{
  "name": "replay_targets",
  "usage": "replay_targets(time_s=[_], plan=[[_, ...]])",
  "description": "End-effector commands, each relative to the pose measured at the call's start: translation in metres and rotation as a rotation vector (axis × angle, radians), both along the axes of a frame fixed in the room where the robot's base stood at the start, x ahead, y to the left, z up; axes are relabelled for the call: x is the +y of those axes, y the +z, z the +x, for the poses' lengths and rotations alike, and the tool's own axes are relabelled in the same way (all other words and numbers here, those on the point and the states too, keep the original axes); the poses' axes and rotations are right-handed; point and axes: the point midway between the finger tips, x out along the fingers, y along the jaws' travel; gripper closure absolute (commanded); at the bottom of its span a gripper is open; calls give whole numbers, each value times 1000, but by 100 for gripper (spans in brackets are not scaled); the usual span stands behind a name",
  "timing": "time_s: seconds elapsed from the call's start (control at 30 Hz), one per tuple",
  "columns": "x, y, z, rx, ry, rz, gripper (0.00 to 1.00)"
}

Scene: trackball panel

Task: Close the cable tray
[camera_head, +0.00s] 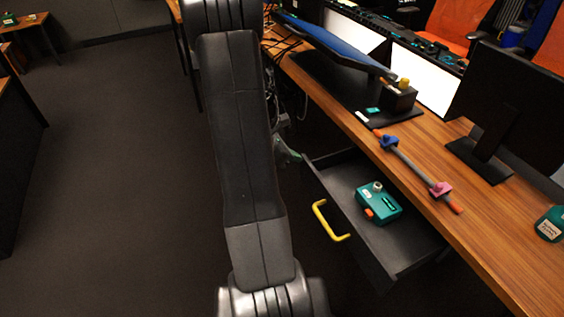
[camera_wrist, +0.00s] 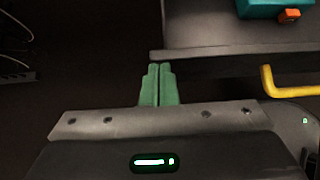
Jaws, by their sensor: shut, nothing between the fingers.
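The cable tray (camera_head: 335,207) is a dark drawer pulled out from under the wooden desk, with a yellow handle (camera_head: 322,222) on its front. In the wrist view the tray's front edge (camera_wrist: 215,53) crosses the upper right, and the handle (camera_wrist: 290,93) is at the right. My gripper's green fingers (camera_wrist: 158,66) are together and empty, close to the left end of the tray front. I cannot tell whether they touch it. In the head view my gripper (camera_head: 293,155) shows only partly beside my arm, near the tray's far front corner.
A teal box with an orange part (camera_head: 377,204) lies inside the tray. Cables hang under the desk. The floor (camera_head: 115,180) to the left is clear.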

Motion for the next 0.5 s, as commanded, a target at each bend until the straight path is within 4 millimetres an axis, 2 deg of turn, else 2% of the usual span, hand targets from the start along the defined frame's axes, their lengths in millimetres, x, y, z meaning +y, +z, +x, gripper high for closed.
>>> replay_targets(time_s=[0.03,0.3,0.5], plan=[[-12,-3,4,-2,-8,1,100],[-71,-3,25,-3,-8,0,100],[-105,-2,37,-1,-5,0,100]])
